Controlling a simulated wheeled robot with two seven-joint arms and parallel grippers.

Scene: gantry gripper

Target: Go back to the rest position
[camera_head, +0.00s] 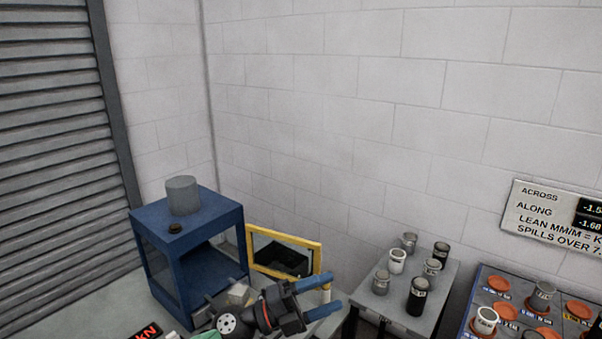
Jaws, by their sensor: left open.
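My left gripper (318,298) is in the lower middle of the head view, at the end of an arm that comes in from below. Its two blue fingers point right and stand apart, with nothing visible between them. It is in front of the yellow-framed panel (284,237) and right of the blue open-fronted cabinet (185,212). My right gripper does not show.
A grey cylinder (182,195) stands on the blue cabinet. A small grey table (391,310) holds several canisters. A dark board (484,272) with orange discs and canisters is at lower right. A sign (545,212) hangs on the block wall.

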